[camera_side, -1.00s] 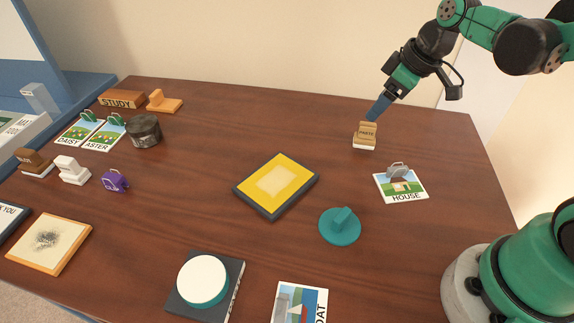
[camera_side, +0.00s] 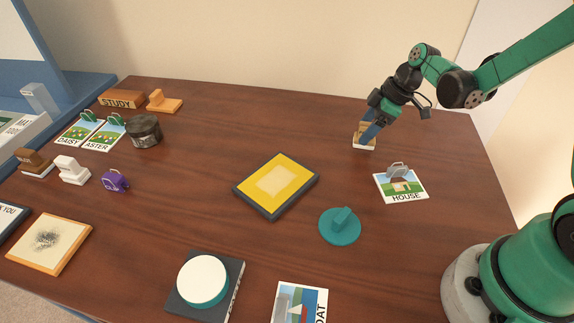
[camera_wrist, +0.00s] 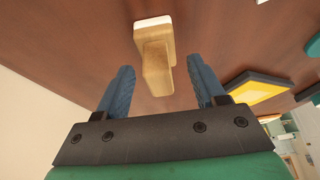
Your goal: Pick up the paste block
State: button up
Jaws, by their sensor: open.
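The paste block (camera_side: 358,142) is a tan block on a white base, standing on the table at the back right in the side view. My gripper (camera_side: 367,133) is low at it, its blue fingers in front of the block and hiding much of it, including its label. In the wrist view the paste block (camera_wrist: 155,60) is ahead of the two spread fingers, its near end reaching toward the space between them. My gripper (camera_wrist: 163,85) is open, and I see a gap between each finger and the block.
The house card (camera_side: 402,186) with a grey clip lies to the right front of the block. The table (camera_side: 230,130) is clear left of the block.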

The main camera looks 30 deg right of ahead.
aim_at(369, 124)
grip_shut()
jog(key=shift+r, duration=0.15)
dwell(0.4)
notch_tip(369, 124, up, 20)
dwell(0.4)
jog(key=shift+f, duration=0.2)
